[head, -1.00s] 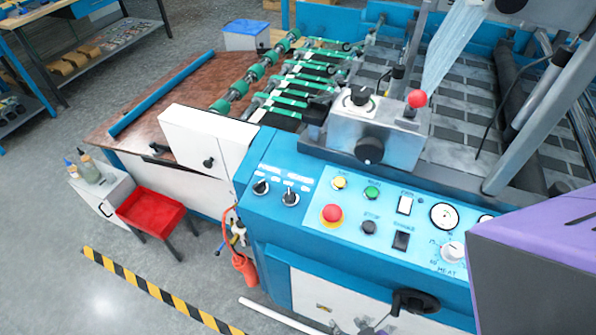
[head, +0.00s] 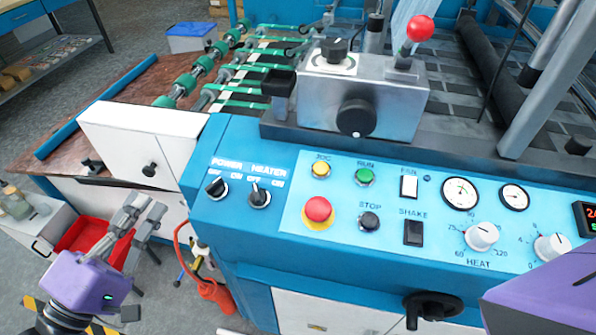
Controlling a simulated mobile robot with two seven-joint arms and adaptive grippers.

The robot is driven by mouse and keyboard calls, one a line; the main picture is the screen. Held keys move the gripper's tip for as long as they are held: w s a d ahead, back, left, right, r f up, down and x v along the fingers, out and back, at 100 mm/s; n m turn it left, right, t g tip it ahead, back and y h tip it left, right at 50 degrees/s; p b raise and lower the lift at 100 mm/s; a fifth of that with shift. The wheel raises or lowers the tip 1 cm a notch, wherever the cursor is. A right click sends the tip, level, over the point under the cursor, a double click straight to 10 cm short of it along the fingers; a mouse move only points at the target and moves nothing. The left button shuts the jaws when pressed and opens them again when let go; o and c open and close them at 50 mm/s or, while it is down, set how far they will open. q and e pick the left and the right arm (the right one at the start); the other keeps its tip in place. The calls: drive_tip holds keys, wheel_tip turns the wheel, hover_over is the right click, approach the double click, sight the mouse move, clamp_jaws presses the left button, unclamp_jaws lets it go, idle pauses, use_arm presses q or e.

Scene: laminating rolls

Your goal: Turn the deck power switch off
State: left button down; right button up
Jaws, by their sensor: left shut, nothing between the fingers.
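The deck power switch (head: 216,187) is a black rotary knob under the POWER label, at the left end of the blue control panel (head: 228,222). Its handle looks slanted toward the upper right, on the ON side, but the pointer is too small to be sure. My left gripper (head: 143,207) is shut and empty, pointing up, to the left of the panel and apart from the switch. Only a purple part of my right arm shows at the lower right; its fingers are out of view.
The heater switch (head: 259,194) sits just right of the power switch. The red emergency stop (head: 318,209) is farther right. A white box (head: 140,140) stands left of the panel. A red tray (head: 85,240) and orange extinguisher (head: 213,293) are below.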

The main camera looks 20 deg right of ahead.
sight(214, 187)
use_arm(q)
drive_tip(key=p+x, duration=0.1)
drive_tip(key=x, duration=0.7)
drive_tip(key=s, duration=0.1)
drive_tip(key=s+d+p, duration=0.1)
drive_tip(key=s, duration=0.2)
drive_tip(key=shift+d+f, duration=0.2)
drive_tip(key=shift+f, duration=0.1)
use_arm(e)
drive_tip(key=shift+w+d+r, duration=0.1)
drive_tip(key=shift+w+r, duration=0.2)
drive_tip(key=shift+r, duration=0.25)
drive_tip(key=shift+w+d+r, duration=0.1)
drive_tip(key=shift+w+r, duration=0.15)
drive_tip(key=shift+r, duration=0.25)
use_arm(q)
drive_tip(key=shift+p, duration=0.3)
use_arm(e)
drive_tip(key=shift+r, duration=0.1)
